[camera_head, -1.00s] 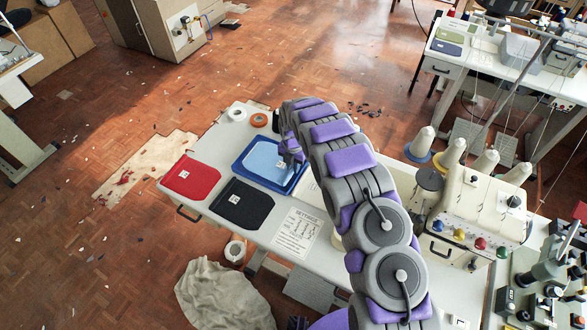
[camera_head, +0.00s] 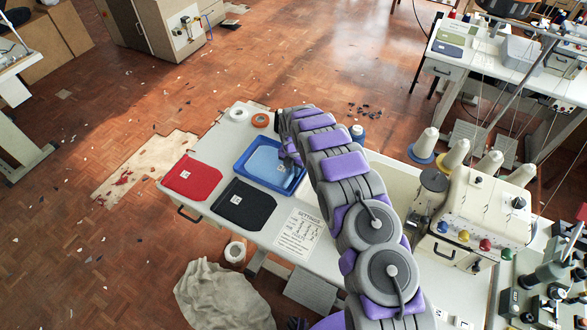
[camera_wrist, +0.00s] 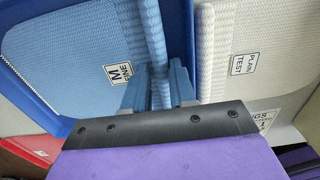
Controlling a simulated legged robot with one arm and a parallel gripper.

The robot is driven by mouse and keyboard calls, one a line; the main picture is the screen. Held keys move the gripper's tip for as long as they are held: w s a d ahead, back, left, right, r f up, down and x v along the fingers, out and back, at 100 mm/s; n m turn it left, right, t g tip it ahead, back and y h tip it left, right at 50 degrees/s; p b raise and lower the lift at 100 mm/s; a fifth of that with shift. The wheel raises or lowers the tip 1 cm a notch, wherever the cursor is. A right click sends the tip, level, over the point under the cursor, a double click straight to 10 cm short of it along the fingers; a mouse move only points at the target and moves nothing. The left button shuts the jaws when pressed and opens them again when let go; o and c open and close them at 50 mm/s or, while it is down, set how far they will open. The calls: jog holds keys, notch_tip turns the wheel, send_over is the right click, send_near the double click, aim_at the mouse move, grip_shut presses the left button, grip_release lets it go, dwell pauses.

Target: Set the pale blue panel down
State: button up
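The pale blue panel (camera_head: 266,161) lies within the blue tray (camera_head: 243,173) on the white table; whether it rests fully on the tray floor is unclear. In the wrist view the panel (camera_wrist: 75,60) shows a textured face with an "M" label, and a raised pale blue edge strip stands between my fingers. My gripper (camera_head: 291,158) is at the tray's right side, partly hidden by my arm. In the wrist view my gripper (camera_wrist: 160,90) has its blue-grey fingers against both sides of that strip, seemingly pinching it.
A red panel (camera_head: 191,179) and a black panel (camera_head: 244,204) lie in front of the tray. A whitish "PLAIN TEST" panel (camera_wrist: 265,45) is right of the tray. A settings sheet (camera_head: 299,233), tape rolls (camera_head: 261,120) and a sewing machine (camera_head: 484,215) stand around.

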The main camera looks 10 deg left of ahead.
jog(key=shift+d+r, duration=0.25)
jog(key=shift+r, duration=0.15)
notch_tip(320, 180, up, 10)
jog(key=p, duration=0.1)
jog(key=s+d+r+m+h, duration=0.1)
jog(key=s+d+r+m, duration=0.75)
jog(key=r, duration=0.25)
jog(key=s+d+r+m, duration=0.75)
jog(key=d+r, duration=0.25)
jog(key=r, duration=0.2)
jog(key=s+d+r+m, duration=0.1)
jog(key=s+m, duration=0.4)
jog(key=s, duration=0.6)
jog(key=s+d+r+m+g, duration=0.1)
jog(key=s+m, duration=0.4)
jog(key=s, duration=0.5)
jog(key=s+d+r+m+y, duration=0.1)
jog(key=s+d+m, duration=0.2)
jog(key=s+m, duration=0.3)
jog(key=shift+s+d+r+g, duration=0.1)
jog(key=shift+s+r+g, duration=0.05)
jog(key=shift+s, duration=0.8)
jog(key=shift+s+d+r+g, duration=0.1)
jog(key=shift+s+d, duration=0.05)
jog(key=shift+s, duration=0.75)
jog(key=shift+s+d+r+g, duration=0.1)
jog(key=shift+s+r+g, duration=0.05)
jog(key=shift+s, duration=0.8)
